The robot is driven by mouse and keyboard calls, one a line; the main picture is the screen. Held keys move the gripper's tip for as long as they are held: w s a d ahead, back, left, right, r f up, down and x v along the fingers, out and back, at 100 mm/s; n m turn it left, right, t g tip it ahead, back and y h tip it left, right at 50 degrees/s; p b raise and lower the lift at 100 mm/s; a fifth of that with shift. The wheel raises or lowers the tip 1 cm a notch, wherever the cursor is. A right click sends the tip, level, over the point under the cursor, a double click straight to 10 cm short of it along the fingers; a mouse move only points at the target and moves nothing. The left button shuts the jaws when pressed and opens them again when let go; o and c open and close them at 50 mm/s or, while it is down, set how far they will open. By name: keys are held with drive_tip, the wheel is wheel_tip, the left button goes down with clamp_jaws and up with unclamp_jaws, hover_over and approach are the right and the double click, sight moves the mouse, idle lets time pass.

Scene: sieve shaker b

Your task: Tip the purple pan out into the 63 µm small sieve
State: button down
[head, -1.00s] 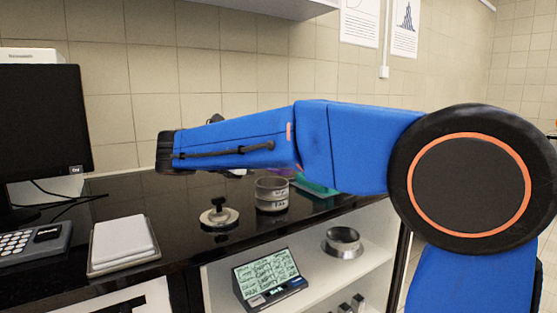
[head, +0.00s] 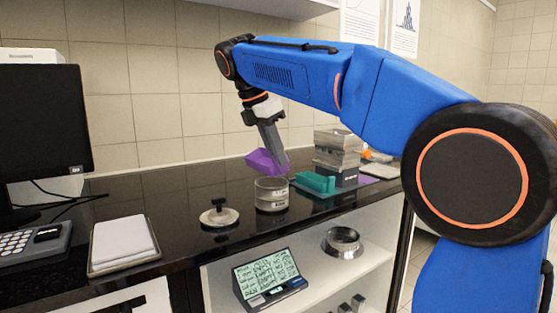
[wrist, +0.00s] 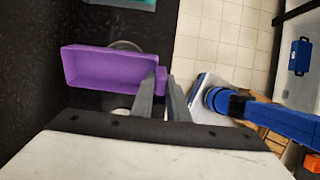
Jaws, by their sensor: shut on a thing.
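The purple pan (head: 265,164) is held in the air by my gripper (head: 279,160), just above and behind the small sieve. It looks tilted in the head view. In the wrist view the purple pan (wrist: 112,68) shows as a shallow rectangular tray, with my gripper (wrist: 163,82) shut on its right end. No contents are clearly visible in it. The small grey sieve (head: 271,195) stands upright on the black counter; its label is too small to read. In the wrist view the pan covers most of a round rim (wrist: 126,46), likely this sieve.
A lid with a black knob (head: 219,215) lies left of the sieve. A teal tray (head: 316,183) and a sieve stack on a dark base (head: 337,152) stand to the right. White trays (head: 123,241) lie at left. A display (head: 268,277) and a metal ring (head: 342,242) are on the shelf below.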

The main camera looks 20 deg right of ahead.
drive_tip(key=shift+r+g+y, duration=0.3)
drive_tip(key=shift+y, duration=0.85)
drive_tip(key=shift+r+g+y, duration=0.25)
drive_tip(key=shift+g+y, duration=0.05)
drive_tip(key=shift+y, duration=0.85)
